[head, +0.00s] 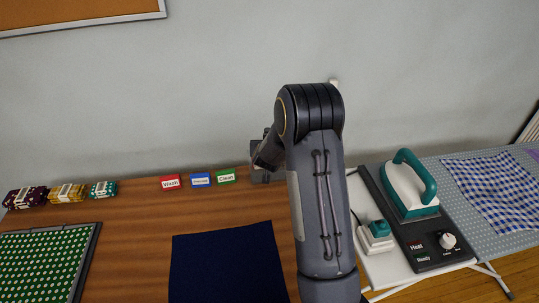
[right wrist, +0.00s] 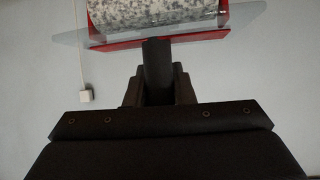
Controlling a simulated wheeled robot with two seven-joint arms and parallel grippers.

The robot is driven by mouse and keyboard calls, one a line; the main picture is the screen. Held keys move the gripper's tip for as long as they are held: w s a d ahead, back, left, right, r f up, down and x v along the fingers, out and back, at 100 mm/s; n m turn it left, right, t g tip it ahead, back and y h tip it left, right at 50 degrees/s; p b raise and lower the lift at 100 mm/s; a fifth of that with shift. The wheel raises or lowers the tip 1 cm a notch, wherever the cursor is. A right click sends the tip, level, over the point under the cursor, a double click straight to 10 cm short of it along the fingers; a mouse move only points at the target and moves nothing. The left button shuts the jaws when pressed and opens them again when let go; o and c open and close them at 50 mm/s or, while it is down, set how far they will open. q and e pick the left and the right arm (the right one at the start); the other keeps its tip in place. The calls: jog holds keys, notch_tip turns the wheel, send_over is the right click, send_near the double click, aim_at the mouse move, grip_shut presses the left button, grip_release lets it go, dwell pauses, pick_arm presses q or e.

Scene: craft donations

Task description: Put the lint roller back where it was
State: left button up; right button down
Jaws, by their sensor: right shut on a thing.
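The lint roller (right wrist: 157,18) shows at the top of the right wrist view, with a grey-speckled roll, a red frame and a dark handle. My right gripper (right wrist: 158,85) is shut on the handle, with a finger on each side of it. A pale translucent sheet or cover lies around the roll; I cannot tell exactly what it is. In the head view my right arm stands tall in the middle, and its dark wrist (head: 265,160) is near the wall above the table's back edge. The arm hides the lint roller there. My left gripper is not in view.
Wash (head: 171,182), middle blue (head: 200,180) and Clean (head: 226,176) labels stand along the table's back edge. Folded fabric bundles (head: 66,193) and a green dotted board (head: 40,262) are left, a navy cloth (head: 225,265) in front. An iron (head: 408,192) stands right, by a checked cloth (head: 500,190).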

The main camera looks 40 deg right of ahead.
jog(key=shift+w+d+f, duration=0.3)
jog(key=shift+d+f, duration=0.1)
jog(key=shift+f, duration=0.2)
jog(key=shift+w+d+f, duration=0.25)
jog(key=shift+d+f, duration=0.15)
jog(key=shift+f, duration=0.2)
notch_tip(320, 180, down, 3)
jog(key=shift+f+b, duration=0.45)
jog(key=shift+b, duration=0.1)
jog(key=c, duration=1.2)
grip_release()
jog(key=shift+c, duration=0.2)
jog(key=shift+r, duration=0.1)
